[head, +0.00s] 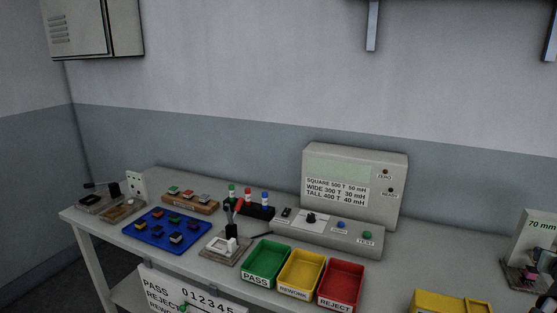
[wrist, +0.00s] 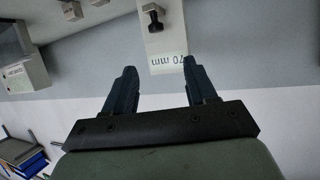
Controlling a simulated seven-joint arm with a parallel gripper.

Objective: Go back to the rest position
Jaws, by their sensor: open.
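My gripper (wrist: 160,70) shows in the wrist view with its two dark fingers apart and nothing between them. It is clear of any surface. Beyond the fingertips is a pale panel marked 70 mm (wrist: 165,45), seen upside down with a dark knob-like part on it. In the head view my arm and gripper are not in view. The panel marked 70 mm also shows there at the right edge (head: 537,228).
The bench holds a blue tray of small parts (head: 139,238), a green PASS bin (head: 264,279), a yellow REWORK bin (head: 299,287), a red REJECT bin (head: 341,299) and a grey meter (head: 398,165). A wall cabinet (head: 95,28) hangs upper left. Space above the bench is clear.

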